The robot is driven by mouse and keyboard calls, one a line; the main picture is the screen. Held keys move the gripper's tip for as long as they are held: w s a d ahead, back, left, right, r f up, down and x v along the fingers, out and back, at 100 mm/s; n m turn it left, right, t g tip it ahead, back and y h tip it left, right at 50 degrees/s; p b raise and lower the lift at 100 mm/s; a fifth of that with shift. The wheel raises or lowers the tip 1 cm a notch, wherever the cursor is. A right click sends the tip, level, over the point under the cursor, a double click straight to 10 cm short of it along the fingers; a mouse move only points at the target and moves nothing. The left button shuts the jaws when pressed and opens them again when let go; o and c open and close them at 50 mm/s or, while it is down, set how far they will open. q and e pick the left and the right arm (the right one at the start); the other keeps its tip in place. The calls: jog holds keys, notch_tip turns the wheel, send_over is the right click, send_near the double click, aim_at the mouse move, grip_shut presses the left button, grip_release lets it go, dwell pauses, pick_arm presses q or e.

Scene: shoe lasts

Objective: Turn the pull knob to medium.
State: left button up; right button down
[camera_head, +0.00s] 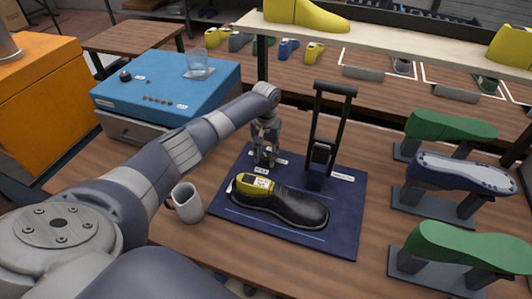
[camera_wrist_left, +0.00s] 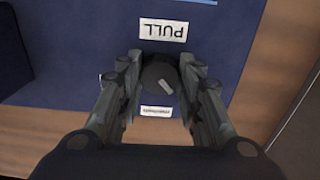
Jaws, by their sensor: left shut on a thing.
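The dark round pull knob (camera_wrist_left: 160,74) sits on the dark blue board (camera_wrist_left: 75,60), with a light pointer line slanting toward the lower right in the left wrist view. A "PULL" label (camera_wrist_left: 163,31) reads upside down beside it. A small label (camera_wrist_left: 156,111) lies on the opposite side, its text too small to read. My left gripper (camera_wrist_left: 160,80) is shut on the knob, one finger on each side. In the head view my left gripper (camera_head: 265,155) reaches down to the board's back left part and hides most of the knob. My right gripper is not in view.
A black shoe (camera_head: 290,207) with a yellow last (camera_head: 246,188) lies on the board, in front of the gripper. An upright black handle frame (camera_head: 320,130) stands right of it. A white mug (camera_head: 187,203) is at the left, green lasts (camera_head: 450,247) at the right.

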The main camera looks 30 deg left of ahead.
aim_at(266, 157)
pick_arm(q)
jog(key=m+p, duration=0.1)
jog(key=m, duration=0.3)
jog(key=shift+m, duration=2.1)
jog(key=o, duration=1.1)
jog(key=shift+c, duration=0.2)
notch_tip(266, 157, up, 12)
